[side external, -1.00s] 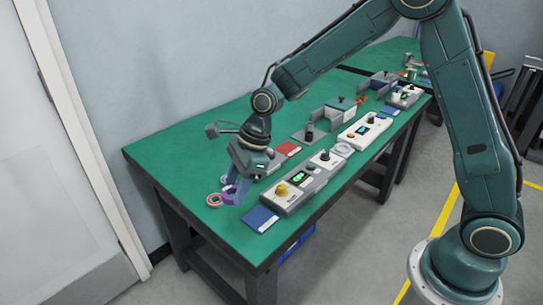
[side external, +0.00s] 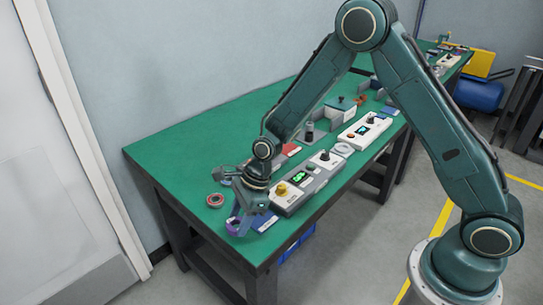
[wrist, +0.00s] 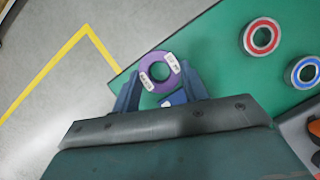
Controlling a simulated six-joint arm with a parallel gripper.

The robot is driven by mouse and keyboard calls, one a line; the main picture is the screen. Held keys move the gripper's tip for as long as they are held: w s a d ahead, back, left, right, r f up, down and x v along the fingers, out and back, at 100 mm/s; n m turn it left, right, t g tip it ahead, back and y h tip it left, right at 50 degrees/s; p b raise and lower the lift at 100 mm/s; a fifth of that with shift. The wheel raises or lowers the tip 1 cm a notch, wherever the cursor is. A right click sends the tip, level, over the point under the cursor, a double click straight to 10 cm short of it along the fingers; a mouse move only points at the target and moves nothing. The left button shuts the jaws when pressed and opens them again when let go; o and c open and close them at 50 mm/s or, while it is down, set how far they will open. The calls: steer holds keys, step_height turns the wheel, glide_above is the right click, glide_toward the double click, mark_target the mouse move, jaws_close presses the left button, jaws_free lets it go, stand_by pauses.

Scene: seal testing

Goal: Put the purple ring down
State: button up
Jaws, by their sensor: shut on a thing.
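The purple ring (side external: 233,229) is at the near left corner of the green table. In the wrist view the ring (wrist: 166,87) shows as a thick purple disc with a round hole and two white labels. My gripper (side external: 237,219) is shut on it, with one dark blue finger on either side of the ring in the wrist view (wrist: 160,80).
A red ring (side external: 215,201) lies to the left on the green table (side external: 190,160). A blue ring (wrist: 306,72) lies beside it in the wrist view. A blue pad (side external: 266,222) and a grey test unit (side external: 300,188) are close on the right. The back left tabletop is clear.

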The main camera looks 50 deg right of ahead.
steer(key=shift+f, duration=1.55)
steer(key=shift+f, duration=0.15)
steer(key=o, duration=1.2)
steer(key=v, duration=1.2)
steer(key=shift+s+d, duration=0.1)
steer(key=shift+r, duration=0.2)
